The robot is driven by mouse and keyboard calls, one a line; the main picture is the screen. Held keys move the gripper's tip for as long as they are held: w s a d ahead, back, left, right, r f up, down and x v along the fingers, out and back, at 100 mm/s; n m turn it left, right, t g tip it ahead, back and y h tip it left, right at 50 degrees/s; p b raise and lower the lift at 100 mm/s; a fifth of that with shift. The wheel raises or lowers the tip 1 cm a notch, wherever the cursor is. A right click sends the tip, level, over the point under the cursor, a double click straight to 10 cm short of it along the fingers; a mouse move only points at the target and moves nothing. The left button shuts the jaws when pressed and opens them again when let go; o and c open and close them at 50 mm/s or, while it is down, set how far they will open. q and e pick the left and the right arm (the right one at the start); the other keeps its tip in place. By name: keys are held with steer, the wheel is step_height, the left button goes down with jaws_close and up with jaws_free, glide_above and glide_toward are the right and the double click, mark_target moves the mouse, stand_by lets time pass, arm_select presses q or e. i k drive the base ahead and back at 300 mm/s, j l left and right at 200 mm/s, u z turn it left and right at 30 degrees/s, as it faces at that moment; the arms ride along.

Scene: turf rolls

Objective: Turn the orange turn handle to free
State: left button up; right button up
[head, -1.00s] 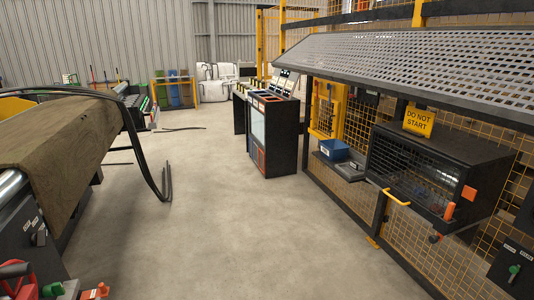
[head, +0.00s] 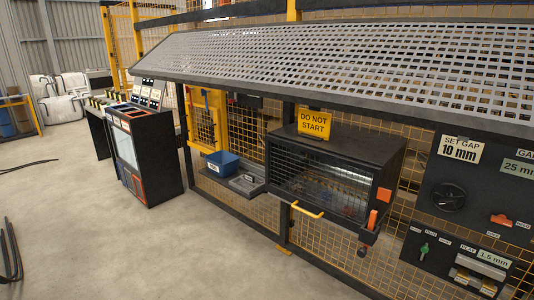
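An orange turn handle (head: 501,220) sits on the dark control panel (head: 440,175) at the right. It looks turned roughly sideways, with small labels beside it too small to read. A separate upright orange grip (head: 372,219) stands at the right front corner of the black mesh-fronted cabinet (head: 330,175). Neither of my grippers shows in the head view, and nothing touches the handles.
The panel also has a black dial (head: 448,197), a green switch (head: 423,250) and a "SET GAP 10 mm" plate (head: 460,149). A yellow "DO NOT START" sign (head: 314,123) stands on the cabinet. A perforated canopy (head: 330,65) overhangs.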

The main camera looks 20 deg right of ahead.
mark_target(501, 219)
steer(key=i+z, duration=0.2)
steer(key=z, duration=0.25)
steer(key=i+z, duration=0.25)
steer(key=z, duration=0.2)
steer(key=i+z, duration=0.2)
steer(key=z, duration=0.25)
steer(key=i+z, duration=0.2)
steer(key=z, duration=0.25)
steer(key=i+z, duration=0.15)
steer(key=z, duration=0.35)
steer(key=i+j+z, duration=0.1)
steer(key=z, duration=0.35)
steer(key=i+j+z, duration=0.15)
steer(key=i+z, duration=0.15)
steer(key=z, duration=0.15)
steer(key=i+j+z, duration=0.25)
steer(key=z, duration=0.2)
steer(key=i, duration=0.1)
